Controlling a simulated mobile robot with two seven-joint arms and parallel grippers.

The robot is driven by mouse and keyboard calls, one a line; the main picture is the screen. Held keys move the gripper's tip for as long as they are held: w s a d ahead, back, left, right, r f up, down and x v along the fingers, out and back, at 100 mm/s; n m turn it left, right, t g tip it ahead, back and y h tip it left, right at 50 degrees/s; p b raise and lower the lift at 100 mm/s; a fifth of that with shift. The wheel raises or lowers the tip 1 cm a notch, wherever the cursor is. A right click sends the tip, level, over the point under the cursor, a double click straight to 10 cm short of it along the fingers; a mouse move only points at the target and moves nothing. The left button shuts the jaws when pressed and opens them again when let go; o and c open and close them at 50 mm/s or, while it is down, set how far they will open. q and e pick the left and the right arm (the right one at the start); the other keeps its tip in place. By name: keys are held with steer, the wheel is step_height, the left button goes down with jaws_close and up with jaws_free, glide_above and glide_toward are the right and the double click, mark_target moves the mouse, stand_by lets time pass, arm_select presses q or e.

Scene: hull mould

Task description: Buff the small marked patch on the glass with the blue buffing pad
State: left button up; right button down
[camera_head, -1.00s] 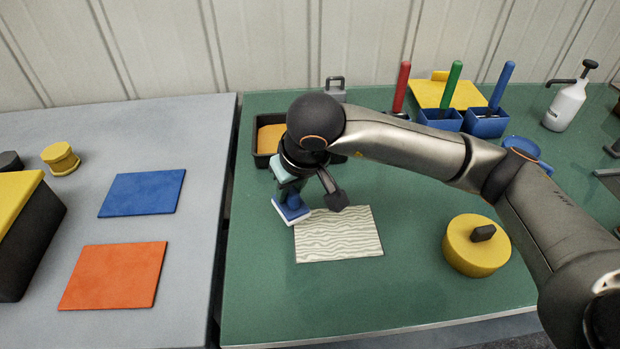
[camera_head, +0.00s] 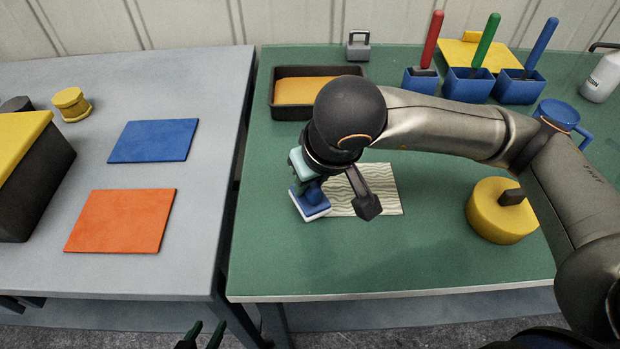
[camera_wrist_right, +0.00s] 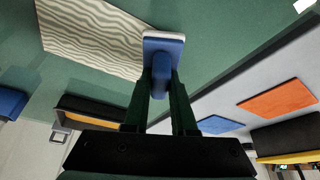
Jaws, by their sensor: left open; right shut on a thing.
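The blue buffing pad (camera_head: 309,200) has a white underside layer and a blue handle; it also shows in the right wrist view (camera_wrist_right: 163,44). My right gripper (camera_head: 306,183) is shut on its handle; both fingers flank it in the right wrist view (camera_wrist_right: 160,90). The pad is tilted at the left edge of a cream panel with wavy grey lines (camera_head: 385,190); I cannot tell whether it touches. I cannot make out a glass surface or a marked patch. My left gripper (camera_head: 202,335) is partly in view at the bottom edge, open and empty.
On the green table (camera_head: 270,255) are a black tray (camera_head: 283,112), a yellow lidded tub (camera_head: 492,222) and blue holders (camera_head: 468,86) with coloured-handled tools. A gap separates the grey table (camera_head: 120,272), which bears a blue sheet (camera_head: 153,140) and an orange sheet (camera_head: 120,220).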

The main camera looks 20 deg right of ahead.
stand_by(0.5)
steer(key=shift+f+b, duration=0.35)
steer(key=shift+b, duration=0.15)
steer(key=shift+f, duration=0.2)
steer(key=shift+f+b, duration=0.25)
steer(key=shift+b, duration=0.3)
steer(key=shift+r, duration=0.1)
steer(key=shift+b, duration=0.4)
stand_by(0.4)
